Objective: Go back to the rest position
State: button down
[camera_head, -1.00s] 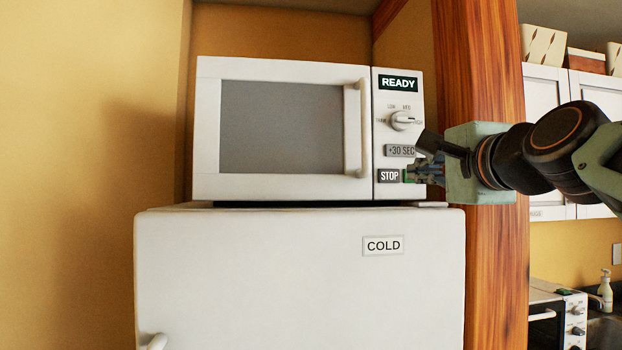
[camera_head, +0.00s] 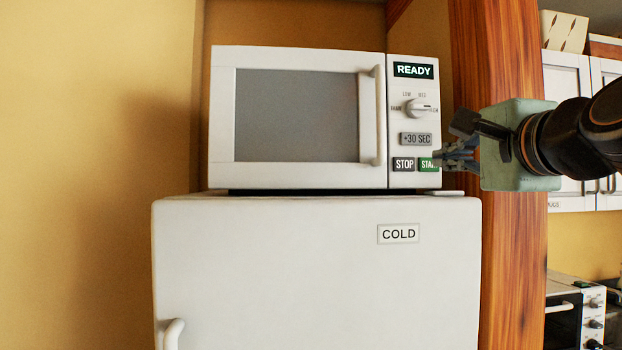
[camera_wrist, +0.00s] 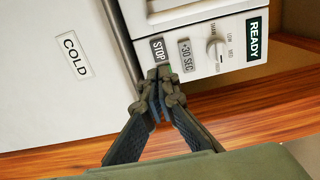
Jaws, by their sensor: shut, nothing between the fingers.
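My gripper (camera_head: 446,158) is shut and empty, just to the right of the microwave's control panel at button height. In the head view its tips overlap the right end of the green start button (camera_head: 427,164). In the wrist view my gripper (camera_wrist: 158,82) shows with its fingers together, its tips in front of the panel beside the stop button (camera_wrist: 158,50) and hiding the start button. I cannot tell by how much the tips stand clear of the panel. The white microwave (camera_head: 230,170) has its door closed, and its display (camera_head: 413,71) reads READY.
The microwave stands on a white fridge (camera_head: 300,270) marked COLD, its door shut. A wooden post (camera_head: 495,240) stands close behind my gripper. White cupboards (camera_head: 566,85) and an oven (camera_head: 575,310) are at the right. A yellow wall (camera_head: 90,180) fills the left.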

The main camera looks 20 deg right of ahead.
jog(key=w+a+f+n+g+y+p, duration=0.35)
jog(key=a+f+n+g+p, duration=0.25)
jog(key=a+f+n, duration=0.8)
jog(key=s+a+f+n+g+p, duration=0.1)
jog(key=s+a+f+n+g, duration=0.1)
jog(key=f, duration=0.5)
jog(key=s+a+f+n+g+p, duration=0.2)
jog(key=s+a+f, duration=0.3)
jog(key=f, duration=0.2)
jog(key=s+a+f+n+g+p, duration=0.1)
jog(key=s+a+f+n+g, duration=0.1)
jog(key=f, duration=0.5)
jog(key=shift+s+a+n, duration=0.4)
jog(key=shift+s+a, duration=0.5)
jog(key=shift+a, duration=0.25)
jog(key=shift+y, duration=0.25)
